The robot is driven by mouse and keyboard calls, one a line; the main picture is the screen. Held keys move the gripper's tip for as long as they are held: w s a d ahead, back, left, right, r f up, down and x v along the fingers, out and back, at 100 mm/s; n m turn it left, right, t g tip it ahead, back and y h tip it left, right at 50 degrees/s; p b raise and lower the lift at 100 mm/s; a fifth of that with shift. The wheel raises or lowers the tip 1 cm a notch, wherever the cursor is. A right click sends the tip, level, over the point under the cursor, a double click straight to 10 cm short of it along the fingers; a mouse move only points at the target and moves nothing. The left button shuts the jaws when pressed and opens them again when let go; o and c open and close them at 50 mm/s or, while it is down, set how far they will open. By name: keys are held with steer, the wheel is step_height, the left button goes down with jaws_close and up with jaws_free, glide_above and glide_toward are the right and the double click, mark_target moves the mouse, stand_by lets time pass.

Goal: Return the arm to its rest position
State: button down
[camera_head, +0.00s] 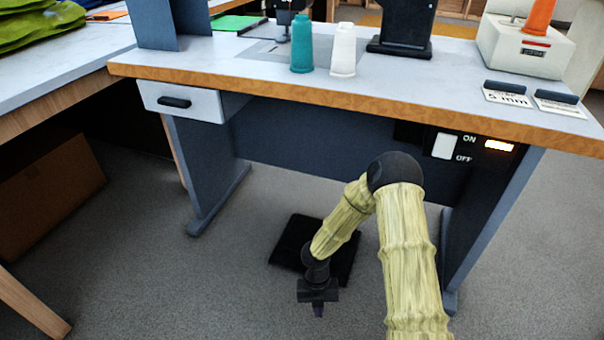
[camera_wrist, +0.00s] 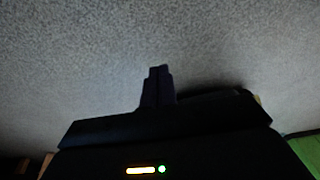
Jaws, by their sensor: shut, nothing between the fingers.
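My arm, in a pale yellow ribbed sleeve, bends at a dark elbow in the head view and reaches down in front of the table. My gripper (camera_head: 318,309) hangs low over the grey floor, below the table's front edge. In the wrist view my gripper (camera_wrist: 158,72) shows its two dark fingers together, with only grey floor beyond them. It is shut and holds nothing. It touches nothing that I can see.
A sewing table (camera_head: 400,92) stands ahead, with a teal spool (camera_head: 301,45) and a white spool (camera_head: 343,50) on top. A drawer (camera_head: 183,102) and an ON/OFF switch panel (camera_head: 460,145) sit under its edge. A black pedal (camera_head: 290,240) lies on the floor. A cardboard box (camera_head: 45,200) stands left.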

steer(key=s+d+r+m+t+p, duration=0.2)
steer(key=d+r+m+p, duration=0.3)
steer(key=r+m, duration=0.9)
steer(key=s+d+r+m+t+p, duration=0.25)
steer(key=r+m+p, duration=0.6)
steer(key=r, duration=0.95)
steer(key=s+d+r+m+t+p, duration=0.1)
steer(key=s+d+r+m+p, duration=0.2)
steer(key=r+m, duration=1.15)
step_height(320, 180, up, 39)
steer(key=n+p, duration=0.1)
steer(key=p, duration=3.7)
steer(key=shift+w+f+y, duration=0.2)
steer(key=shift+w+y, duration=0.1)
steer(key=shift+w, duration=0.05)
